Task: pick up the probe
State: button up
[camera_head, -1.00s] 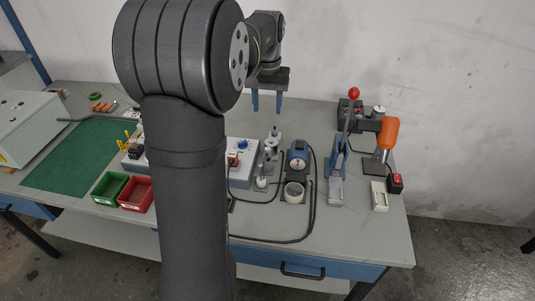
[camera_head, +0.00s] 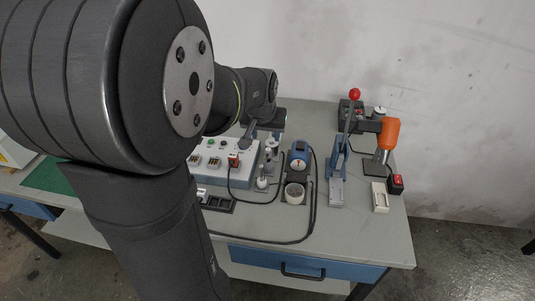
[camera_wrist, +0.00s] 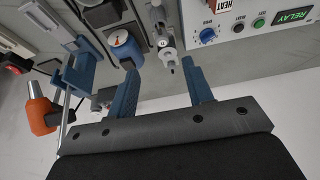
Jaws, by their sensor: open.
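My gripper (camera_wrist: 159,66) shows in the wrist view with its two blue fingers apart and nothing held between them. A slim grey-white upright piece with a dark tip (camera_wrist: 163,40) appears between the fingertips in the picture, beyond them; it may be the probe, but I cannot tell for sure. In the head view my gripper (camera_head: 266,133) is low behind the control box, partly hidden by my arm. Grey upright stands (camera_head: 270,150) are just in front of it, to the right of the box. No contact shows.
The white control box (camera_head: 225,153) with a blue knob (camera_wrist: 207,36) stands close by. A blue dial device (camera_head: 299,157) is right of the stands. A blue lever press (camera_head: 337,180) and orange tool (camera_head: 389,133) stand farther right. A black cable crosses the table front.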

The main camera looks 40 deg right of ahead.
aim_at(268, 150)
jog(key=x, duration=0.8)
jog(key=shift+w+x, duration=0.15)
jog(key=shift+x, duration=1.2)
jog(key=shift+w+x, duration=0.15)
jog(key=shift+x, duration=1.2)
jog(key=shift+d+r, duration=0.15)
grip_shut()
